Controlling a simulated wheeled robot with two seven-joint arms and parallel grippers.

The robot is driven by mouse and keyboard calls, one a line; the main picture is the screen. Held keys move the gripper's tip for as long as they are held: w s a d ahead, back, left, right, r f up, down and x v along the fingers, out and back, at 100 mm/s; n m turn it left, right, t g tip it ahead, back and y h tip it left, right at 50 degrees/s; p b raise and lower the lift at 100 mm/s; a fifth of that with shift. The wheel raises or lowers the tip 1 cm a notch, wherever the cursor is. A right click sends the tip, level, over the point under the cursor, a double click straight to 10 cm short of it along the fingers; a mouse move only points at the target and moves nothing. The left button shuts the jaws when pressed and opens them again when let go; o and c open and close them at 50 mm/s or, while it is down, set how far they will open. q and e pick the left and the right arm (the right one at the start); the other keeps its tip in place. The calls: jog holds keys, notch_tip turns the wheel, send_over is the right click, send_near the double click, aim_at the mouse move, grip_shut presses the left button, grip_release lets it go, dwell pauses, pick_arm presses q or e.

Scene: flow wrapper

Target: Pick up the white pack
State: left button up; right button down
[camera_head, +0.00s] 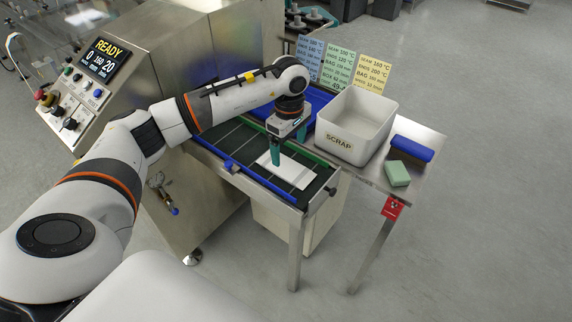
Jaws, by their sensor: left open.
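A flat white pack (292,172) lies on the dark conveyor belt (238,143), near the belt's front end. My left gripper (288,152) points down over the pack's back part, with its teal fingers apart and nothing seen between them. One finger overlaps the pack's back left part in the view. I cannot tell whether it touches the pack. The gripper hides some of the pack's back edge. My right gripper is not in view.
A blue tray (318,97) lies behind the gripper. Blue and green rails edge the belt. The machine's READY panel (104,60) is at left.

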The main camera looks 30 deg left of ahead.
aim_at(289, 168)
pick_arm(q)
jog(key=shift+d+f, duration=0.1)
jog(key=shift+f, duration=0.6)
jog(key=f+p, duration=0.1)
jog(key=f, duration=0.2)
jog(key=shift+s+d+f+p, duration=0.1)
jog(key=shift+s+f+p, duration=0.15)
jog(key=shift+s+p, duration=0.15)
jog(key=shift+w+f, duration=0.1)
jog(key=shift+f, duration=0.35)
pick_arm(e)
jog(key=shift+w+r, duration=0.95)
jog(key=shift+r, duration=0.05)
pick_arm(q)
jog(key=shift+c, duration=0.2)
jog(key=c, duration=1.1)
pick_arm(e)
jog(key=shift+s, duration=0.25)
